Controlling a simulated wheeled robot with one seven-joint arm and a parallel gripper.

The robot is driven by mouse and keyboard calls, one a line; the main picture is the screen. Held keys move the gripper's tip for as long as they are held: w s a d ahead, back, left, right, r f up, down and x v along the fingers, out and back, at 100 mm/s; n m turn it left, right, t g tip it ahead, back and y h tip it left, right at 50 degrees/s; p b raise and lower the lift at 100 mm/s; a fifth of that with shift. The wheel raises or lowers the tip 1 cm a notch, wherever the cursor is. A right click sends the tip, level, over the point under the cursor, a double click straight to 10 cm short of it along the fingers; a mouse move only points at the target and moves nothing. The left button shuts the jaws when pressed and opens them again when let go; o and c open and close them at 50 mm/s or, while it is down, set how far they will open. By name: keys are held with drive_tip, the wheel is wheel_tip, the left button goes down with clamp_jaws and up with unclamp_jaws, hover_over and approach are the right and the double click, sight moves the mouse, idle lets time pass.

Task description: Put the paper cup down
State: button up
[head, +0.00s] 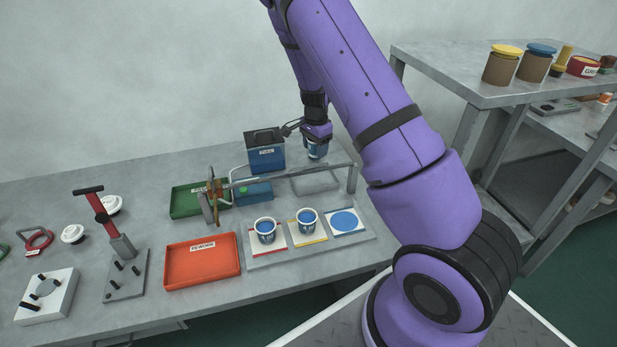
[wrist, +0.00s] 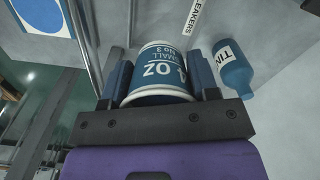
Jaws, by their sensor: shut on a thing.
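My gripper (head: 316,134) is shut on a blue-and-white paper cup (head: 315,151) at the back of the bench, right of the blue box. In the wrist view the cup (wrist: 160,74) sits between the two dark blue fingers of my gripper (wrist: 160,80), its "4 OZ SMALL No 3" print upside down. I cannot tell whether its base touches the bench. Two similar cups stand at the front: one on the red-edged card (head: 283,243), one on the yellow-edged card (head: 291,235). The blue-edged card (head: 345,221) beside them bears only a blue disc.
A metal frame (head: 290,179) stands between the held cup and the cards. A dark-lidded blue box (head: 267,158), green tray (head: 180,203) and orange rework tray (head: 202,262) lie leftward. A blue bottle (wrist: 233,72) and a "LEAKERS" label (wrist: 193,17) are near the cup in the wrist view.

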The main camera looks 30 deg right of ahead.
sight(314, 182)
wheel_tip(314, 182, down, 2)
drive_tip(key=shift+w, duration=0.15)
wheel_tip(314, 182, down, 10)
drive_tip(key=shift+f, duration=0.1)
idle(0.3)
drive_tip(key=o, duration=0.6)
drive_tip(key=shift+f, duration=0.15)
